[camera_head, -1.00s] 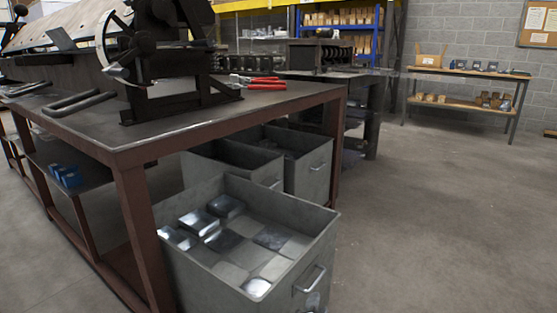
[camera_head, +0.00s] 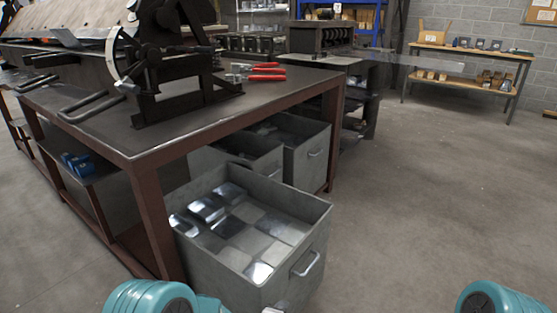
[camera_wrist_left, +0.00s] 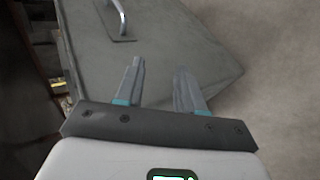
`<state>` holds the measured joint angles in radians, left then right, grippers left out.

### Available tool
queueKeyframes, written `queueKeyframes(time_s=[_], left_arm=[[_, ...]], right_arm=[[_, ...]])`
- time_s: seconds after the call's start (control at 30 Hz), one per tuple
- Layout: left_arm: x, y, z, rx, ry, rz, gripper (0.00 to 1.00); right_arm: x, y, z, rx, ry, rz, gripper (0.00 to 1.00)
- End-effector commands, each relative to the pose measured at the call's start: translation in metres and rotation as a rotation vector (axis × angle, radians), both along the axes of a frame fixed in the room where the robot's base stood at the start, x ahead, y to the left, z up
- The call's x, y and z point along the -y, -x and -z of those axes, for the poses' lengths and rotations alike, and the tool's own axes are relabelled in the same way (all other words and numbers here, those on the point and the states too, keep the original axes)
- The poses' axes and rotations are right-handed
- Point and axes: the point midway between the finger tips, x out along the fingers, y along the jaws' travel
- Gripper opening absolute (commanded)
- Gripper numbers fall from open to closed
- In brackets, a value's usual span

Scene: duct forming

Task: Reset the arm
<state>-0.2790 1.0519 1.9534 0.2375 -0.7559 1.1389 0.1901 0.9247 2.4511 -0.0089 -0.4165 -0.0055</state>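My left gripper (camera_wrist_left: 158,85) shows in the left wrist view with its two fingers apart and nothing between them. Behind the fingers is the side of a grey metal bin (camera_wrist_left: 185,50) with a metal handle (camera_wrist_left: 122,18); I cannot tell whether they touch. In the head view, teal arm parts of mine show at the bottom left and bottom right edges. The front grey bin (camera_head: 290,285) holds several flat metal pieces (camera_head: 232,232). My right gripper is not in view.
A dark workbench (camera_head: 215,115) with red-brown legs carries a bending machine (camera_head: 165,60) and red-handled pliers (camera_head: 265,70). More grey bins (camera_head: 305,150) stand under it. A wooden shelf table (camera_head: 470,60) stands at the back right. The concrete floor (camera_head: 430,190) on the right is clear.

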Motion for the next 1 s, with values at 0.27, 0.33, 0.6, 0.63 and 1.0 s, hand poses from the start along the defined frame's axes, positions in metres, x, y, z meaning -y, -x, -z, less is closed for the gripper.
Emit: queueKeyframes(time_s=[0.27, 0.33, 0.6, 0.63, 1.0], left_arm=[[-0.075, 0.106, -0.074, -0.241, -0.352, 0.382, 0.38], [-0.09, 0.14, -0.093, -0.295, -0.41, 0.506, 0.38], [-0.121, 0.251, -0.164, -0.408, -0.492, 0.935, 0.38], [-0.122, 0.258, -0.168, -0.411, -0.493, 0.966, 0.38], [-0.125, 0.282, -0.176, -0.414, -0.493, 1.071, 0.38]], right_arm=[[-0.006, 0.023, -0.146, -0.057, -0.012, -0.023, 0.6], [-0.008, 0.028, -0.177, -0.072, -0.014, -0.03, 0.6], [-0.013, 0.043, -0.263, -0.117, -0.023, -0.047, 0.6], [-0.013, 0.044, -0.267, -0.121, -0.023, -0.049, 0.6], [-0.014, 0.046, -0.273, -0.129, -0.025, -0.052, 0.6]])
